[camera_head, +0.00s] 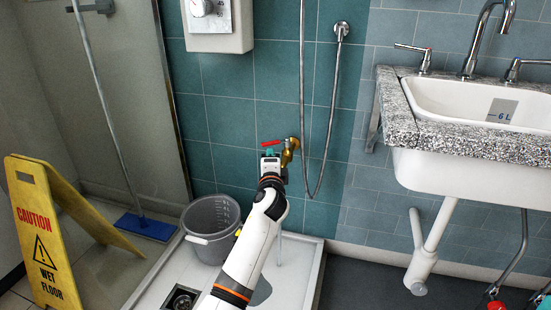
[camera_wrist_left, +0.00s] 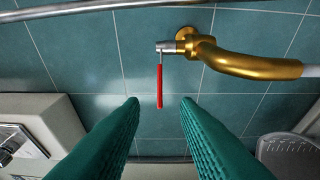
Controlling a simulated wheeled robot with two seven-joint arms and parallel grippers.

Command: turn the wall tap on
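The brass wall tap (camera_head: 290,148) is on the teal tiled wall, with a red lever (camera_head: 271,143) sticking out to the left. In the left wrist view the brass body (camera_wrist_left: 245,62) runs to the right and the red lever (camera_wrist_left: 159,87) hangs straight down in the picture. My left gripper (camera_head: 270,153) is at the tap, just below the lever. In the wrist view its two teal fingers (camera_wrist_left: 158,103) are apart, with the lever's end in the gap between their tips. I cannot tell whether either finger touches it. My right gripper is out of view.
A grey bucket (camera_head: 209,232) stands in the white shower tray (camera_head: 307,275), left of my arm. A pale vertical streak and a grey patch show right of my arm; I cannot tell if they are water. A hose (camera_head: 329,110) hangs right of the tap, near a sink (camera_head: 470,170).

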